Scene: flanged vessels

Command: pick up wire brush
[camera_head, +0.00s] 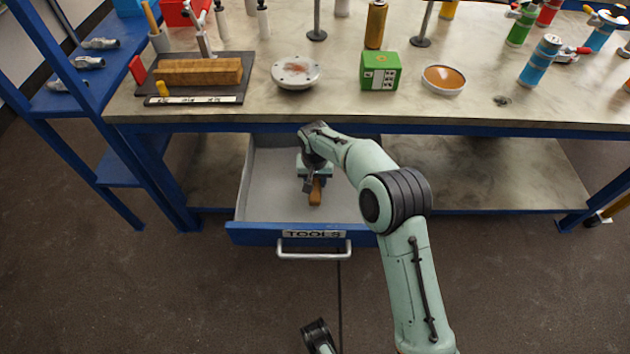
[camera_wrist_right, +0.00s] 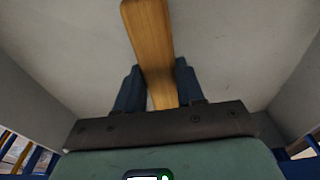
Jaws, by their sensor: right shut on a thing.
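The wire brush shows as a brown wooden handle (camera_head: 315,192) in the open drawer (camera_head: 262,180) under the bench. In the right wrist view the handle (camera_wrist_right: 148,35) runs up from between my two dark blue fingers. My right gripper (camera_head: 314,181) reaches down into the drawer and is shut on the handle. The fingers (camera_wrist_right: 158,85) press on it from both sides. The bristles are not visible. I cannot tell whether the brush touches the drawer floor.
The drawer front, labelled TOOLS (camera_head: 314,234), has a metal handle (camera_head: 314,250). The bench top (camera_head: 330,112) overhangs the back of the drawer. On it stand a green box (camera_head: 380,71), a bowl (camera_head: 443,79), a round flange (camera_head: 296,72) and bottles. A blue rack (camera_head: 75,100) stands at left.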

